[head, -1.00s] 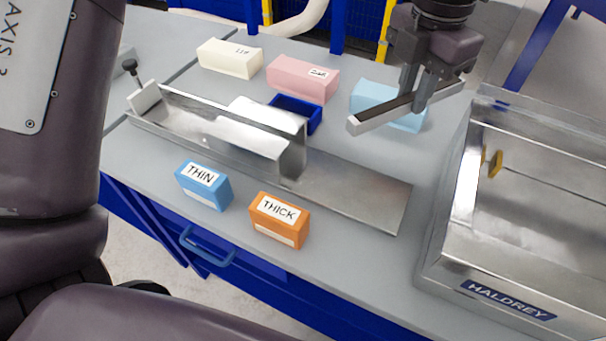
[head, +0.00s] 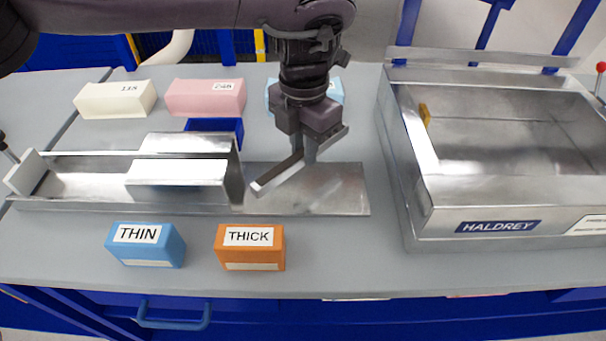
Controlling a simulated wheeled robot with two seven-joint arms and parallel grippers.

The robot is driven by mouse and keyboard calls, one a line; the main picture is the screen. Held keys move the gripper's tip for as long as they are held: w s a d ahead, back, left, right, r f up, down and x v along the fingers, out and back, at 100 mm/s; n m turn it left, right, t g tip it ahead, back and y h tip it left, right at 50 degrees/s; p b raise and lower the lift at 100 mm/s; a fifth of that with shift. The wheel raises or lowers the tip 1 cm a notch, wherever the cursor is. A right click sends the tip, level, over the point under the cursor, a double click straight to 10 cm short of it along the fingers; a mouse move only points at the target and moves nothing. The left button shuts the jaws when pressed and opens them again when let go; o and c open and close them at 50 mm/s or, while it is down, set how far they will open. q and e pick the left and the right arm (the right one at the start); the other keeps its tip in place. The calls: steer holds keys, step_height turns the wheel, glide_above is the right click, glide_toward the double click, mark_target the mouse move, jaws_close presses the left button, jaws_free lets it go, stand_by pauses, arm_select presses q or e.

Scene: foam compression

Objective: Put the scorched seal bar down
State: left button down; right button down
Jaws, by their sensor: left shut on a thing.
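The seal bar (head: 277,174) is a slim bar with a pale grey side and end and a darker brownish top. My left gripper (head: 309,155) is shut on it, fingers pointing down. The gripper hides part of the bar's far half. My right gripper is not in view.
A metal trough (head: 90,180) stands left of the bar. THIN (head: 145,247) and THICK (head: 250,250) blocks sit in front. Cream (head: 115,101), pink (head: 205,98) and light-blue (head: 335,90) foam blocks and a blue tray (head: 237,127) lie behind. The open HALDREY machine (head: 425,213) stands right.

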mark_target(304, 186)
arm_select(q)
step_height(304, 186, down, 6)
steer(key=shift+s, duration=0.1)
steer(key=shift+f, duration=0.35)
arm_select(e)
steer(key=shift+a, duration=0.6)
arm_select(q)
steer(key=shift+f, duration=0.1)
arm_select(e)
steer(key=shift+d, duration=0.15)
arm_select(q)
steer(key=c, duration=1.3)
jaws_free()
steer(key=shift+c, duration=0.2)
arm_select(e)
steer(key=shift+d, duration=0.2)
